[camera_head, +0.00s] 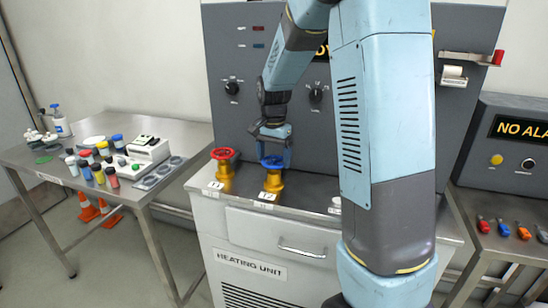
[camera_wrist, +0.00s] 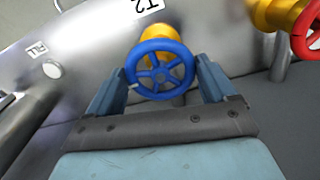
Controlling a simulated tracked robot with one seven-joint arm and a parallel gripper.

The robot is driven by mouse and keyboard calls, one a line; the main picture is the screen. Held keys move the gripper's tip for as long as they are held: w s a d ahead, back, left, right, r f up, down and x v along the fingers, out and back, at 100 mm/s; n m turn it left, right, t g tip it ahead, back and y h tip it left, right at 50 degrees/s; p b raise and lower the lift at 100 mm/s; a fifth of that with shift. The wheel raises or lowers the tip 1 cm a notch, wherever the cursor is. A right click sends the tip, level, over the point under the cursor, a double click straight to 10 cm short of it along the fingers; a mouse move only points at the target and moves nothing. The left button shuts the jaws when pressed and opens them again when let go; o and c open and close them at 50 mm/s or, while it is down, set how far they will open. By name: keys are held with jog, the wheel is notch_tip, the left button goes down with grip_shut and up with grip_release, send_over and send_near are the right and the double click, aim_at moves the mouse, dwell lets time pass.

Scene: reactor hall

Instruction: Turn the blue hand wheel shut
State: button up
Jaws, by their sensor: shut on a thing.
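The blue hand wheel (camera_head: 272,162) sits on a brass valve body (camera_head: 273,182) on top of the heating unit. My gripper (camera_head: 272,145) reaches down to it from above and behind. In the wrist view the blue wheel (camera_wrist: 160,69) lies between the two fingers of my gripper (camera_wrist: 163,82), one at each side of its rim. The gripper is shut on the wheel. The wheel's spokes and hub show in the wrist view. My arm hides part of the panel behind.
A red hand wheel (camera_head: 223,153) on its own brass valve stands close to the left. The heating unit (camera_head: 255,267) has a drawer handle in front. A grey panel (camera_head: 230,60) rises behind. A side table (camera_head: 180,135) with several jars stands left.

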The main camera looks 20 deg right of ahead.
aim_at(273, 159)
jog(key=m, duration=0.4)
jog(key=shift+w+r+m, duration=0.1)
jog(key=shift+w+m, duration=0.05)
jog(key=shift+m, duration=0.15)
jog(key=m, duration=0.4)
jog(key=shift+m, duration=0.3)
jog(key=m, duration=0.4)
jog(key=shift+m, duration=0.3)
jog(key=shift+w+m, duration=0.1)
jog(key=shift+m, duration=1.8)
jog(key=o, duration=0.9)
jog(key=shift+c, duration=0.2)
notch_tip(273, 159, up, 14)
jog(key=shift+f, duration=0.25)
